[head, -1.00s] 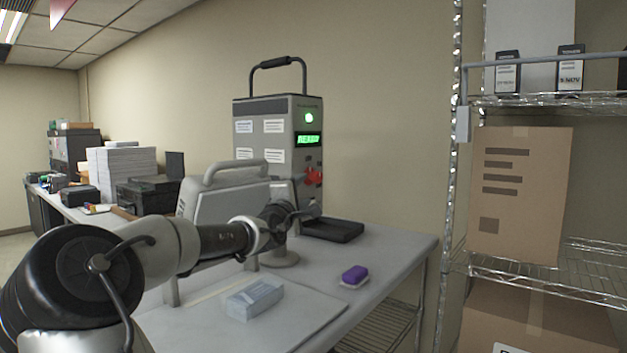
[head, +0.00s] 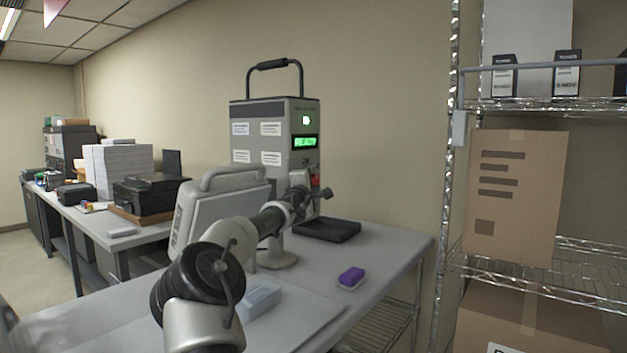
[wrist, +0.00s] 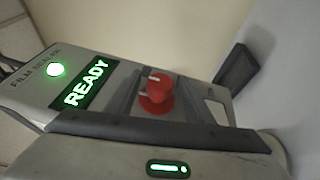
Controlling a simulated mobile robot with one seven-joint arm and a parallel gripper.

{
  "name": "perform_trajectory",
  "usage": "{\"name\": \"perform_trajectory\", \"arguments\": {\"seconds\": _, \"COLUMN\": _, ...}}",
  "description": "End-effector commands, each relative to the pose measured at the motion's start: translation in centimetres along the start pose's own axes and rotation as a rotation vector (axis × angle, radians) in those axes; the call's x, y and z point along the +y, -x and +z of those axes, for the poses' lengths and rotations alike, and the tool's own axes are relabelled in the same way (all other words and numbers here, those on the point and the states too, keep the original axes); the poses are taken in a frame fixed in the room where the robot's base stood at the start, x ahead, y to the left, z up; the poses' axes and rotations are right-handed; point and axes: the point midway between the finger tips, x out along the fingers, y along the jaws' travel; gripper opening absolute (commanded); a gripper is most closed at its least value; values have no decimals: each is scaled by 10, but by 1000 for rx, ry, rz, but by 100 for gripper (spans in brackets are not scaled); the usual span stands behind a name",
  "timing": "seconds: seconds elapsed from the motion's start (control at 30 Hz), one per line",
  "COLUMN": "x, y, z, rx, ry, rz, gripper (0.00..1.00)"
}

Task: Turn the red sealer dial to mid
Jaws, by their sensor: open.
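The film sealer (head: 270,140) is a tall grey machine with a black top handle, standing at the back of the table. Its red dial (head: 315,181) is on the front face, partly hidden by my wrist. In the wrist view the red dial (wrist: 157,95) shows clearly on a dark recessed panel, with a pale mark on it; which setting it points to cannot be read. The green display (wrist: 86,83) reads READY. My gripper (head: 325,193) is just in front of the dial, open and apparently empty; its fingertips do not show in the wrist view.
A grey machine with a carrying handle (head: 215,212) stands close beside my arm, left of the gripper. A black tray (head: 328,230), a purple block (head: 351,277) and a pale blue box (head: 260,298) lie on the table. A wire shelf (head: 540,104) stands right.

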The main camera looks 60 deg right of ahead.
Motion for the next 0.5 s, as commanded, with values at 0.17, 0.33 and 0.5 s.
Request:
{"name": "perform_trajectory", "arguments": {"seconds": 0.17, "x": 0, "y": 0, "z": 0, "rx": 0, "ry": 0, "rz": 0, "gripper": 48}}
{"name": "perform_trajectory", "arguments": {"seconds": 0.33, "x": 0, "y": 0, "z": 0, "rx": 0, "ry": 0, "rz": 0, "gripper": 21}}
{"name": "perform_trajectory", "arguments": {"seconds": 0.5, "x": 0, "y": 0, "z": 0, "rx": 0, "ry": -1, "rz": -1, "gripper": 7}}
